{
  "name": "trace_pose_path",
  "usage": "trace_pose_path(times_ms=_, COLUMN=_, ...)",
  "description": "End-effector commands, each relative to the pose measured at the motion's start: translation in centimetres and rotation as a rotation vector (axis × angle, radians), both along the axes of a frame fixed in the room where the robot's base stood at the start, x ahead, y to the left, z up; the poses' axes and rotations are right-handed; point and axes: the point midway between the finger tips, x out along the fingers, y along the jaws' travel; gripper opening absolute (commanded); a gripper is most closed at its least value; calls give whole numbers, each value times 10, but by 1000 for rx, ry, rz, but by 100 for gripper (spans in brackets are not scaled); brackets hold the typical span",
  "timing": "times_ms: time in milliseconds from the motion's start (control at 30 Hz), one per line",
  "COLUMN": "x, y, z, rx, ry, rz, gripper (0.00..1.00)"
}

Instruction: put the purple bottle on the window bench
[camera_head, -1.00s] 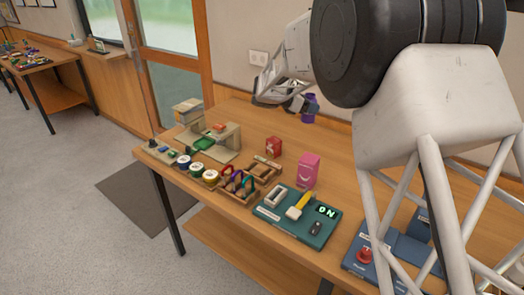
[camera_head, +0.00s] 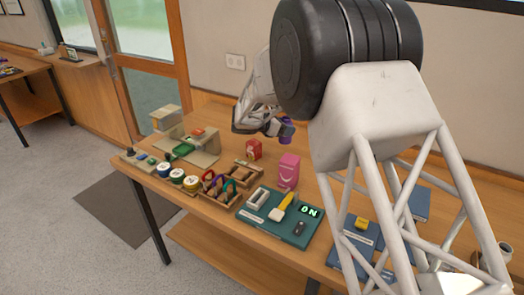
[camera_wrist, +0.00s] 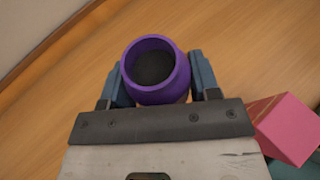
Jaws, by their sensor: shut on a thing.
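The purple bottle (camera_head: 287,129) is at the rear part of the long wooden table, partly hidden by my gripper (camera_head: 273,128). In the wrist view, the bottle (camera_wrist: 178,92) shows from above as a purple round rim with a dark inside. My gripper (camera_wrist: 158,82) has one blue-grey finger on each side of it and is shut on it. Whether the bottle's base touches the table cannot be told.
On the long table (camera_head: 225,122) are a red box (camera_head: 254,150), a pink box (camera_head: 288,171), a green board (camera_head: 275,222), a wooden tray (camera_head: 217,197) and several coloured rolls. Another table (camera_head: 40,88) stands at far left. Open floor (camera_head: 40,200) lies left of the long table.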

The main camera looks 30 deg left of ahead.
Motion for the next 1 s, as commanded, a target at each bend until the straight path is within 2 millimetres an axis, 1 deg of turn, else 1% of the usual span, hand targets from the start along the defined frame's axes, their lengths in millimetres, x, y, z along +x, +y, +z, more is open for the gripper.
trace_pose_path(times_ms=300, x=0, y=0, z=-43, rx=-2, ry=3, rz=0, gripper=27)
trace_pose_path(times_ms=400, x=0, y=0, z=-51, rx=-1, ry=2, rz=-1, gripper=27)
trace_pose_path(times_ms=500, x=0, y=0, z=-55, rx=0, ry=0, rz=0, gripper=27)
trace_pose_path(times_ms=867, x=0, y=0, z=-58, rx=-1, ry=1, rz=0, gripper=27)
trace_pose_path(times_ms=1000, x=0, y=0, z=-69, rx=-2, ry=2, rz=1, gripper=27)
